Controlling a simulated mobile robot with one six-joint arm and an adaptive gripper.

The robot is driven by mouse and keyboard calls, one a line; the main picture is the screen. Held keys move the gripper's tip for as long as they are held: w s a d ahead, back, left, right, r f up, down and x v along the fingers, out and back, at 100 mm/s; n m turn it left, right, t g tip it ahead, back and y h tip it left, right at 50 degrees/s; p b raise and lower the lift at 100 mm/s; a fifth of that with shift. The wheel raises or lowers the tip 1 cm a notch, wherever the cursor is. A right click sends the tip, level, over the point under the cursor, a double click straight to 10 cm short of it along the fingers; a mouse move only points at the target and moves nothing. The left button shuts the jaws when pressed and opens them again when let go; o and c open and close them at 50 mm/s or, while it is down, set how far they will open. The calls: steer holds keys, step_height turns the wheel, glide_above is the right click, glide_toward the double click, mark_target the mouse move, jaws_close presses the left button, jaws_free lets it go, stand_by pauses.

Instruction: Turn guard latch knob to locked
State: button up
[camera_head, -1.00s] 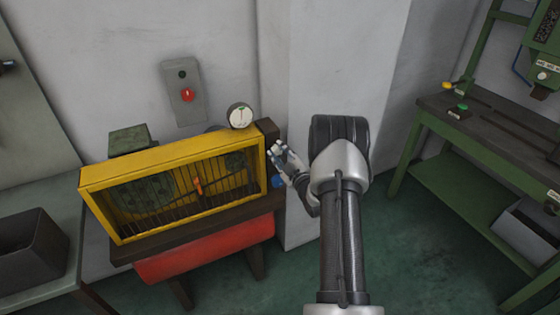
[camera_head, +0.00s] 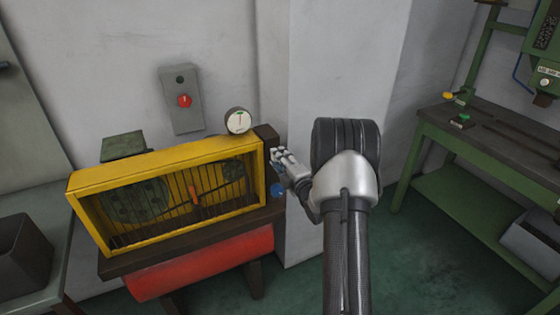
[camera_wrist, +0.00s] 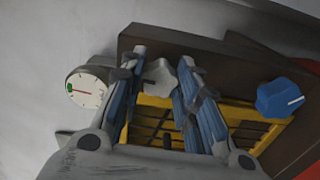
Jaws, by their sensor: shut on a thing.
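A small grey lobed knob (camera_wrist: 160,74) is on the dark end panel (camera_wrist: 215,62) of the yellow guard machine in the wrist view. My gripper (camera_wrist: 163,76) has its blue-padded fingers on either side of this knob and is shut on it. In the head view my gripper (camera_head: 279,158) is at the machine's right end, and the grey knob cannot be told apart there. The yellow guard (camera_head: 165,160) has bars across its front and an orange handle (camera_head: 194,196). Any locked or unlocked marks are not visible.
A blue knob (camera_wrist: 284,98) with a white line is on the same panel, also below my gripper in the head view (camera_head: 277,189). A round gauge (camera_head: 238,121) stands above. A grey box with a red button (camera_head: 184,101) is on the wall. A green bench (camera_head: 480,190) stands right.

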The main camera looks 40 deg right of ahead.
steer(key=shift+n, duration=0.4)
steer(key=o, duration=1.1)
steer(key=v, duration=1.2)
